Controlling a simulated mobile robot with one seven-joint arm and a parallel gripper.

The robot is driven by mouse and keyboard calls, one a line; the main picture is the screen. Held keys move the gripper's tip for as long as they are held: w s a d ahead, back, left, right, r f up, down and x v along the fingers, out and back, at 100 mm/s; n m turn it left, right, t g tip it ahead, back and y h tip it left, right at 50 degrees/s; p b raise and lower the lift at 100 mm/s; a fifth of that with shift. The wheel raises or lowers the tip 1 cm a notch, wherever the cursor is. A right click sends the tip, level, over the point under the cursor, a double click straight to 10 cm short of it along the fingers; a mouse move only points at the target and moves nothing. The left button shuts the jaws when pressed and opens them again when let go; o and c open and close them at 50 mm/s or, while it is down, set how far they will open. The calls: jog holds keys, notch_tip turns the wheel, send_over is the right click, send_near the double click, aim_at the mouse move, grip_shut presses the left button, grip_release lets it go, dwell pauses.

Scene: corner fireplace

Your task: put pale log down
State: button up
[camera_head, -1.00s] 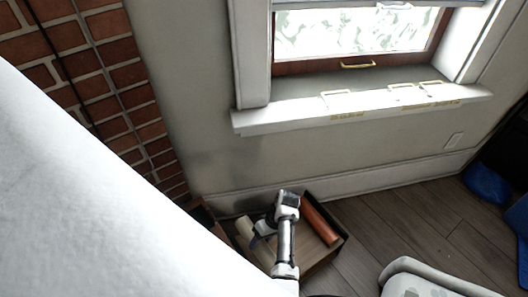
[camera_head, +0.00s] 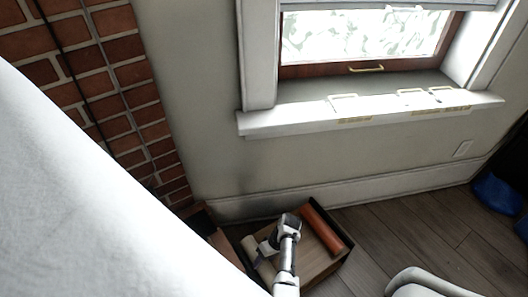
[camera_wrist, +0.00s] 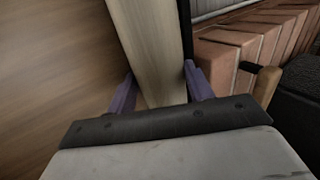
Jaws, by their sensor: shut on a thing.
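The pale log (camera_head: 258,258) is at the left side of a shallow wooden box (camera_head: 346,254) on the floor. In the wrist view the pale log (camera_wrist: 152,45) runs up between the two purple fingers of my gripper (camera_wrist: 160,85), which is shut on it. The log lies along the box's dark side wall; I cannot tell whether it touches the box bottom. In the head view my gripper (camera_head: 266,250) is over the left part of the box, partly hidden by my wrist.
An orange-brown log (camera_head: 322,230) lies along the right side of the box, with bare box floor between. Bricks (camera_wrist: 230,60) stand beside the box in the wrist view. The wall and baseboard (camera_head: 370,188) are behind. A white rounded object (camera_head: 425,284) stands at right.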

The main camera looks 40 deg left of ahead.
jog(key=o, duration=1.2)
jog(key=shift+f, duration=0.1)
jog(key=shift+c, duration=0.2)
jog(key=shift+r, duration=0.25)
jog(key=p+v, duration=0.1)
jog(key=v, duration=1)
jog(key=shift+w+r+p, duration=0.25)
jog(key=shift+r+p, duration=0.05)
